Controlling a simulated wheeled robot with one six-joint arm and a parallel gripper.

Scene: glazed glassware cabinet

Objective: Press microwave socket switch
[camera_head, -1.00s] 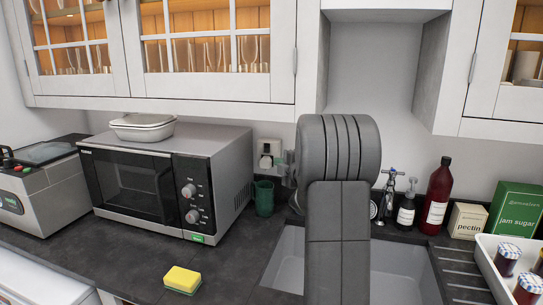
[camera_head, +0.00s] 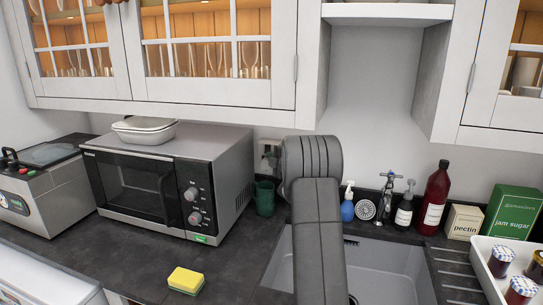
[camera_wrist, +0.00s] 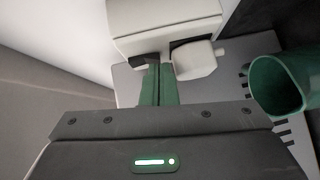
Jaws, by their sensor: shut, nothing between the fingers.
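The wall socket (camera_head: 267,149) shows in the head view behind the microwave's right side, partly hidden by my arm. In the wrist view a white block (camera_wrist: 165,18), which looks like the socket, is at the top with a white plug (camera_wrist: 196,60) just below it. My gripper (camera_wrist: 152,68) is shut and empty; its green fingers point at the lower edge of the block, left of the plug. A small dark part (camera_wrist: 146,60) is at the fingertips. I cannot tell whether it is the switch or whether the fingers touch it. The microwave (camera_head: 150,190) stands on the counter.
A green cup (camera_head: 264,198) stands right of the microwave, and close right of my gripper in the wrist view (camera_wrist: 277,88). A blue bottle (camera_head: 347,206) and tap (camera_head: 388,196) are behind the sink (camera_head: 385,270). A yellow sponge (camera_head: 186,280) lies in front. Cabinets hang above.

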